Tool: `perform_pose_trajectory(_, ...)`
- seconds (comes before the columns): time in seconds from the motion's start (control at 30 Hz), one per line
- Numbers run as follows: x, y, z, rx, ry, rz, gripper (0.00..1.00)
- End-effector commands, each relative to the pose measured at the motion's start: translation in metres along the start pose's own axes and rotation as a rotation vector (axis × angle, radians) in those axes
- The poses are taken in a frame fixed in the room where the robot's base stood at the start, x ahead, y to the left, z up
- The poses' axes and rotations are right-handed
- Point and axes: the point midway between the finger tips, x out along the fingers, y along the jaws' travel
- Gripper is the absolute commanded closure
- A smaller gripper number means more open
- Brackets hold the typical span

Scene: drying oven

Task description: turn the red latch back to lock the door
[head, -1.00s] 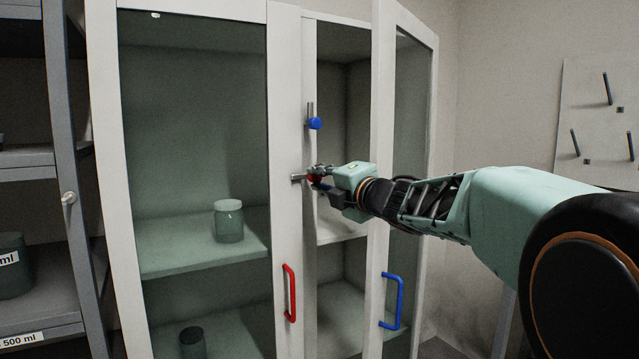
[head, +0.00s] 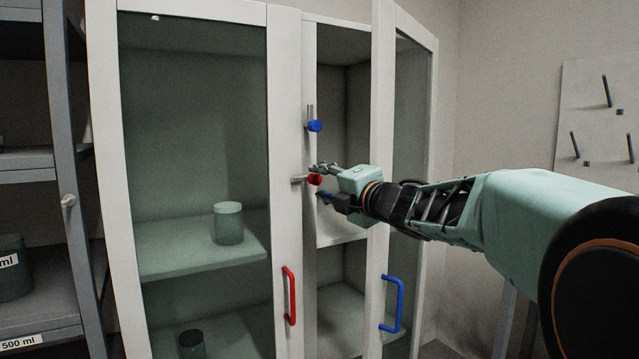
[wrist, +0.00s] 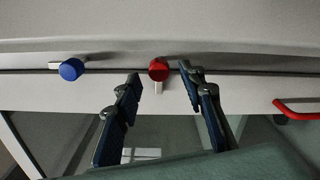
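The red latch (head: 315,179) is a round red knob with a grey bar on the door frame edge. In the head view its bar points left, lying across the edge of the left door. In the wrist view the red latch (wrist: 159,70) sits beyond and between the fingertips. My gripper (head: 322,182) is open, with one finger above and one below the knob. In the wrist view the fingers of my gripper (wrist: 160,82) are spread and do not appear to touch it. The left glass door (head: 285,200) is closed, with a red handle (head: 290,295).
A blue latch (head: 314,125) sits above the red one, its bar upright. The right glass door (head: 382,180) with a blue handle (head: 392,304) stands open, near my arm. Jars (head: 228,224) stand behind the left door. A grey shelf (head: 40,300) is at far left.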

Motion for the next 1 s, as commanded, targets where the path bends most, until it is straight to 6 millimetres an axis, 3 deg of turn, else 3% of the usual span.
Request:
perform_pose_trajectory(0.33,-0.051,0.001,0.0,-0.002,-0.001,0.0,0.63)
perform_pose_trajectory(0.8,-0.059,0.0,-0.002,-0.001,0.004,0.0,0.63)
perform_pose_trajectory(0.9,-0.049,0.0,-0.019,-0.01,0.035,-0.005,0.63)
perform_pose_trajectory(1.0,-0.028,0.0,-0.062,-0.035,0.112,-0.017,0.63)
